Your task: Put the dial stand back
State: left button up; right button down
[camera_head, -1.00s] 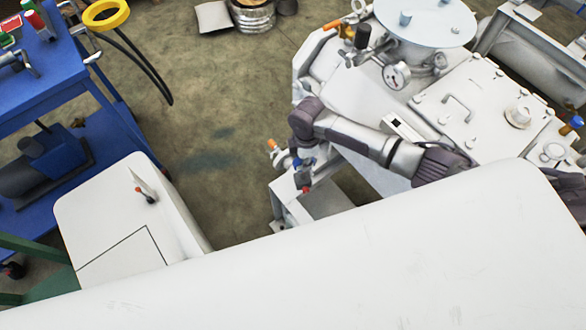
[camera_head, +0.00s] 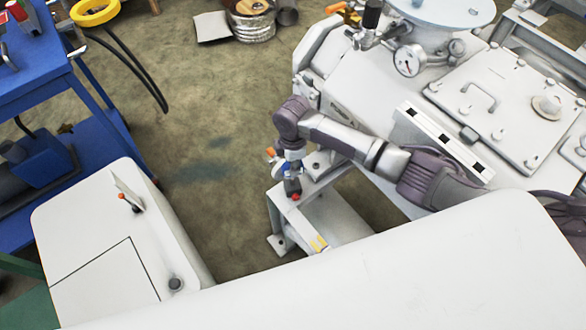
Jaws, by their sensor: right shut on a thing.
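My right arm reaches in from the right, and its gripper (camera_head: 291,182) points down beside the white metal frame at the picture's middle. It is shut on a small dark thing with a red tip (camera_head: 295,197). That thing is small and partly covered by the fingers, so I cannot tell whether it is the dial stand. Blue and orange parts show beside the fingers. A round dial gauge (camera_head: 408,61) is on the white machine (camera_head: 385,75) behind the arm. My left gripper is not in view.
A white bar with black squares (camera_head: 445,142) lies just behind my forearm. A blue trolley (camera_head: 40,75) stands at the left with a yellow ring (camera_head: 95,11) beside it. A white casing (camera_head: 95,285) fills the lower left. Open floor (camera_head: 205,110) lies between trolley and machine.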

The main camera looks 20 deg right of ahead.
jog(key=shift+r, duration=0.1)
jog(key=c, duration=1.4)
grip_release()
jog(key=shift+f, duration=0.25)
jog(key=o, duration=0.4)
jog(key=shift+o, duration=0.2)
jog(key=shift+r, duration=0.1)
jog(key=shift+r+p, duration=0.3)
jog(key=shift+p, duration=0.05)
notch_tip(320, 180, up, 12)
jog(key=p, duration=1.2)
jog(key=shift+f, duration=0.15)
jog(key=shift+f, duration=0.1)
